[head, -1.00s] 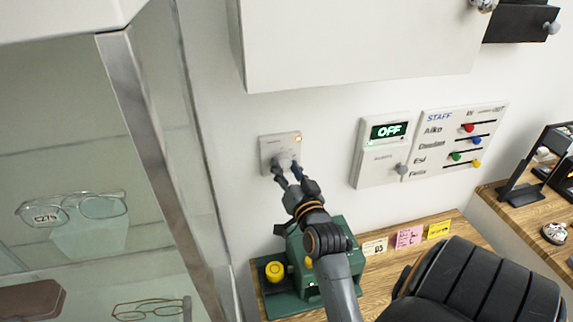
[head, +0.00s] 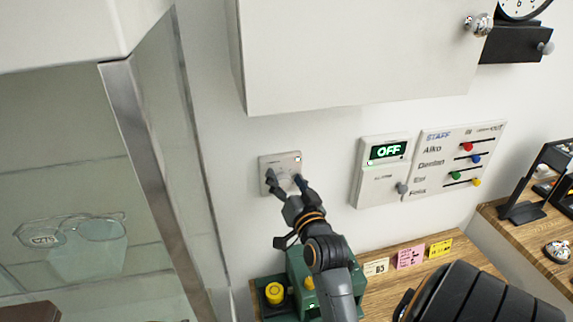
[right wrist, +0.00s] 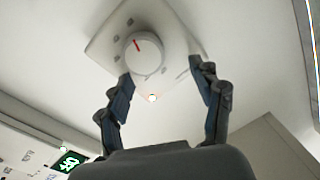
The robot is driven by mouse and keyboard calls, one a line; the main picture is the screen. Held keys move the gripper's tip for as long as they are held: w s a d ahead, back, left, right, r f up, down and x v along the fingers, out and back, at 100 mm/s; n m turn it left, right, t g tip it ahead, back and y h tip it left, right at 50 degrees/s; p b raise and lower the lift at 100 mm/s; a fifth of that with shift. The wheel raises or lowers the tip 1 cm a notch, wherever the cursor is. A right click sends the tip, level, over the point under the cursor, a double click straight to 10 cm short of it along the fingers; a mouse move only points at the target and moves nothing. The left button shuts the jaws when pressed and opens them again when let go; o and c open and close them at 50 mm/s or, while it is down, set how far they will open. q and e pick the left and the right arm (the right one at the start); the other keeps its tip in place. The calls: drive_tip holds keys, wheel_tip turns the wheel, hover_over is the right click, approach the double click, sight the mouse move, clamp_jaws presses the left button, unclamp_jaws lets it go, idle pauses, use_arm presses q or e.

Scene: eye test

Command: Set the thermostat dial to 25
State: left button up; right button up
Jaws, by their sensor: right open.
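The thermostat (head: 291,161) is a small pale square plate on the wall with a small lit lamp near its upper right corner. In the right wrist view its round white dial (right wrist: 146,61) shows a red pointer line, slanting toward the upper left of that picture. The marks around the dial are too small to read. My right gripper (head: 284,178) is open in front of the plate. In the right wrist view its fingers (right wrist: 162,73) are spread wide, with the dial beyond and between them, apart from both. My left gripper is not in view.
Right of the thermostat are a panel reading OFF (head: 388,151) and a STAFF slider board (head: 437,160). A white cabinet (head: 355,60) hangs above. A glass case with eyeglasses (head: 100,229) stands left. A green device with a yellow knob (head: 274,292) sits below on a wooden counter.

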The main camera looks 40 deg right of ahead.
wheel_tip(320, 180, up, 7)
drive_tip(key=shift+r, duration=0.15)
idle(0.7)
